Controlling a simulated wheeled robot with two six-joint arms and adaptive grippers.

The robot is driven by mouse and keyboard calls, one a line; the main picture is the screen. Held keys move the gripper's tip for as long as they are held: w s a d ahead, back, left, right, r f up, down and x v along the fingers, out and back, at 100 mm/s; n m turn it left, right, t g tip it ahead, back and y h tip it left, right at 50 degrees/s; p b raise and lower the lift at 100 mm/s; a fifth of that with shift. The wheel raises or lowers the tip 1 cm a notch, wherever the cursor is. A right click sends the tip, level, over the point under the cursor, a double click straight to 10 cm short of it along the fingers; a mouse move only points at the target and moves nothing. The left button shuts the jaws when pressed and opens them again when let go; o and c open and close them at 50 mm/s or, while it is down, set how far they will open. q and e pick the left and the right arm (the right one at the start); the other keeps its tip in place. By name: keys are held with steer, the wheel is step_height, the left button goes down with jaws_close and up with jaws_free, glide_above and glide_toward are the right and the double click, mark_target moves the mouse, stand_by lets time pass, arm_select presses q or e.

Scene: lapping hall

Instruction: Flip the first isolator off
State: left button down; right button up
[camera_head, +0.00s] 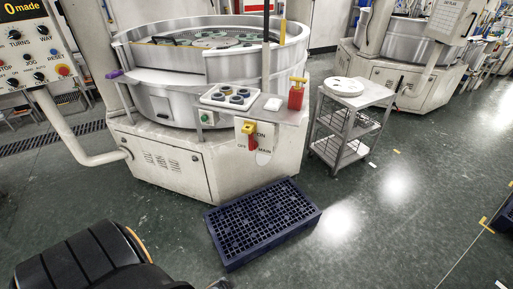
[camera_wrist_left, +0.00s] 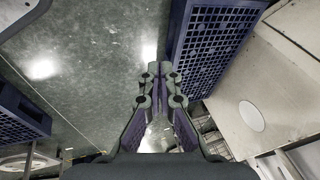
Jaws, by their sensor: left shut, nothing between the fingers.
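The isolator (camera_head: 250,136) is a switch with a yellow and red handle on the front of the near machine, left of centre in the head view. Lettering beside it reads ON, OFF and MAIN. The red part of the handle hangs down; its exact setting is too small to tell. My left gripper (camera_wrist_left: 160,76) shows in the wrist view with its fingers together and empty, above the floor beside a dark blue crate (camera_wrist_left: 214,42). The isolator cannot be made out there. My right gripper is not in view.
The blue crate (camera_head: 262,221) lies on the floor before the near machine (camera_head: 165,160). A cart (camera_head: 345,120) stands to the right. Floor at right is mostly clear.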

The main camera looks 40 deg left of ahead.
arm_select(q)
steer(key=w+a+r+m+t+y+b, duration=0.1)
steer(key=w+a+r+m+t+y, duration=0.15)
steer(key=w+r, duration=0.85)
steer(key=w+a+r+m+t+y+b, duration=0.1)
steer(key=w+a+r+m+t+b, duration=0.2)
steer(key=w+r, duration=0.9)
steer(key=w+a+r+m+t+y, duration=0.1)
steer(key=w+r+t, duration=0.2)
steer(key=w+r, duration=0.3)
steer(key=w+a+r+m+t+y, duration=0.1)
steer(key=w+r+t+y, duration=0.1)
steer(key=w+r, duration=0.4)
step_height(320, 180, up, 6)
steer(key=shift+a+f+t, duration=0.15)
steer(key=shift+a+t, duration=0.15)
steer(key=shift+t, duration=0.25)
steer(key=shift+m, duration=0.25)
